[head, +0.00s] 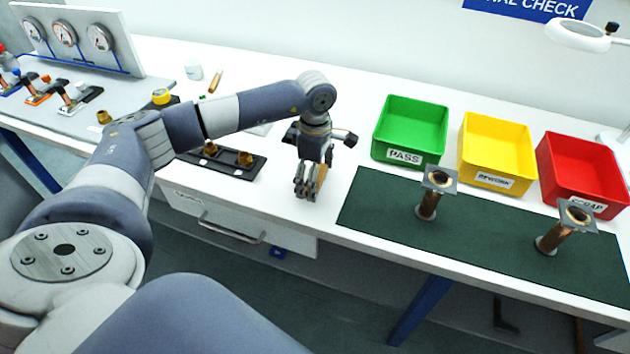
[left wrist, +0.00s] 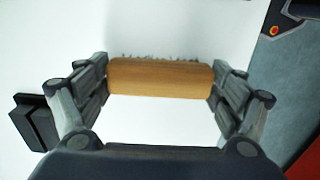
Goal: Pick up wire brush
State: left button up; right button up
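The wire brush shows in the left wrist view as a pale wooden block (left wrist: 160,78) with dark bristles along its upper edge. My left gripper (left wrist: 160,85) has one finger against each end of the block, and appears closed on it. In the head view the left gripper (head: 308,190) points down over the white bench, left of the green mat. A sliver of the brush's wood (head: 321,178) shows beside its fingers; the rest is hidden. Whether the brush touches the bench is unclear. My right gripper is in neither view.
A dark green mat (head: 385,208) with two flanged copper pipe pieces lies to the right. Green (head: 410,130), yellow (head: 497,148) and red (head: 583,172) bins stand behind it. A black tray (head: 225,165) with brass fittings lies left, below my arm. Gauges (head: 65,35) stand far left.

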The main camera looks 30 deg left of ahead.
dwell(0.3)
pick_arm(q)
jog(key=shift+r, duration=0.25)
jog(key=r+b, duration=0.2)
jog(key=shift+s+d+r, duration=0.2)
jog(key=shift+s+r, duration=0.1)
jog(key=shift+r, duration=0.1)
jog(key=shift+s+d+r+b, duration=0.3)
jog(key=shift+s+d+b, duration=0.4)
jog(key=shift+s+d, duration=1.1)
jog(key=shift+s+d+r+b, duration=0.25)
jog(key=shift+s+d+b, duration=0.65)
jog(key=shift+s, duration=1.5)
jog(key=shift+s+d+r+b, duration=0.3)
jog(key=shift+s+d+b, duration=0.15)
jog(key=shift+s+d, duration=1.45)
jog(key=shift+s+a, duration=0.2)
jog(key=shift+a, duration=0.05)
jog(key=o, duration=0.4)
jog(key=shift+c, duration=1.3)
